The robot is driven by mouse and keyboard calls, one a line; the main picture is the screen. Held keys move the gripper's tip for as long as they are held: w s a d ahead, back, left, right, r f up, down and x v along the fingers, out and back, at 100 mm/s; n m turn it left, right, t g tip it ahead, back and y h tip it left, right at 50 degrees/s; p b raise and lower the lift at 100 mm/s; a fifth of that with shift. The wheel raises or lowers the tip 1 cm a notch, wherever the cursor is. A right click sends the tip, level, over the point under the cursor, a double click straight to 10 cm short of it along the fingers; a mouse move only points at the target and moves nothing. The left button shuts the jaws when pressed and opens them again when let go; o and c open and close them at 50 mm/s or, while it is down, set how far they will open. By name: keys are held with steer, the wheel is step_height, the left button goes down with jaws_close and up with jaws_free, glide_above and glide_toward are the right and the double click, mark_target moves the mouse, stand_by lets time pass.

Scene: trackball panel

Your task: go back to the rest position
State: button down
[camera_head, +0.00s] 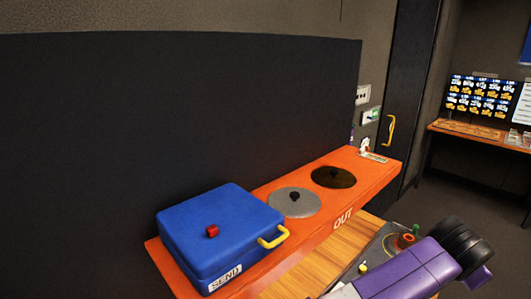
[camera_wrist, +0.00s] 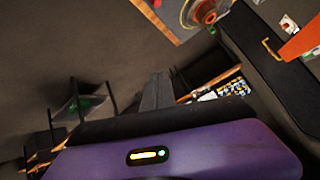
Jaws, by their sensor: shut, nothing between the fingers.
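My gripper (camera_wrist: 157,78) shows in the wrist view as grey fingers rising from the dark edge of my purple hand. The fingers are together with nothing between them. They point over the floor, apart from any object. In the head view my purple arm with black joint rings reaches in at the lower right; the fingertips cannot be made out there. The trackball panel (camera_head: 377,250) lies beside my arm, with a red ball (camera_head: 407,239) in a dark ring. The ball also shows at the top of the wrist view (camera_wrist: 207,12). My arm hides part of the panel.
A blue case (camera_head: 215,225) with a red knob and yellow handle stands on the orange counter (camera_head: 330,215). Grey and black discs lie to its right. A dark partition (camera_head: 170,120) stands behind. A shelf (camera_head: 480,132) stands at the far right, with open floor before it.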

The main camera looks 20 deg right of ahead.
steer(key=w+d+r+n+t+h+b, duration=0.15)
steer(key=r+h, duration=0.35)
steer(key=r, duration=0.5)
steer(key=d+r+n+t+h, duration=0.3)
steer(key=r+h, duration=0.2)
steer(key=r, duration=0.6)
steer(key=w+a+n+t+y+b, duration=0.1)
steer(key=w+a+n+t+y, duration=0.2)
steer(key=a+n+t, duration=0.5)
steer(key=w+a+n+t+y, duration=0.2)
steer(key=a+n+t+y, duration=0.15)
steer(key=a+t, duration=0.4)
steer(key=s+a+f+n+y+b, duration=0.1)
steer(key=s+a+f+n+y, duration=0.25)
steer(key=a+f+y, duration=0.35)
steer(key=s+a+f+n+y+b, duration=0.15)
steer(key=a+f+n+y, duration=0.25)
steer(key=a+f, duration=0.5)
steer(key=s+a+f+m+g+y+b, duration=0.1)
steer(key=s+a+f+g, duration=0.2)
steer(key=s+f, duration=0.6)
steer(key=s+a+f+m+g+y+b, duration=0.1)
steer(key=s+a+f+g, duration=0.3)
steer(key=s+a+f, duration=0.4)
steer(key=s+f+m, duration=0.1)
steer(key=s, duration=0.4)
steer(key=shift+f, duration=0.25)
